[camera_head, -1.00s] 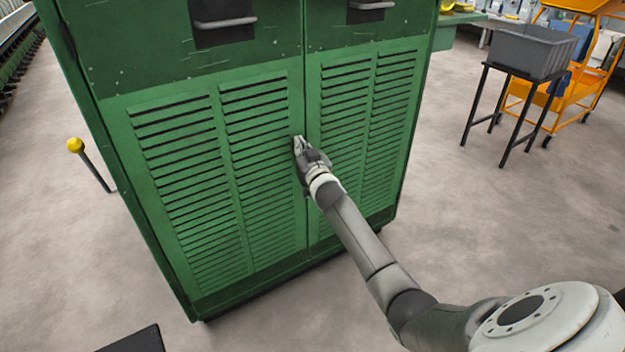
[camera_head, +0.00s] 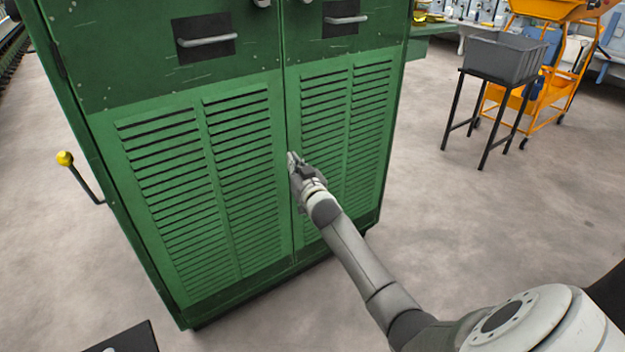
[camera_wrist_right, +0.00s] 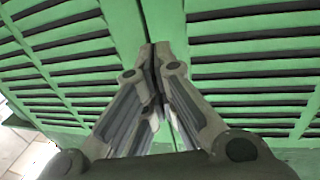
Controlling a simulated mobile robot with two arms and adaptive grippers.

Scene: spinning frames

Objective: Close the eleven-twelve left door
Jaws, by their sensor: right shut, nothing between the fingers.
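The green cabinet's left door (camera_head: 190,180) has two columns of louvred slots. It looks flush beside the right door (camera_head: 345,130), with a narrow dark seam between them. My right gripper (camera_head: 292,160) is at the seam, in front of the left door's right edge. In the right wrist view the fingertips (camera_wrist_right: 157,52) are together with nothing between them, in front of the seam; I cannot tell whether they touch the panel. The left door also shows there (camera_wrist_right: 75,60). My left gripper is not in view.
A handle (camera_head: 205,40) sits on the upper left panel and another (camera_head: 346,19) on the upper right. A yellow-knobbed lever (camera_head: 66,159) sticks out left. A grey bin (camera_head: 503,57) on a black stand and an orange cart (camera_head: 540,95) stand right. Floor between is clear.

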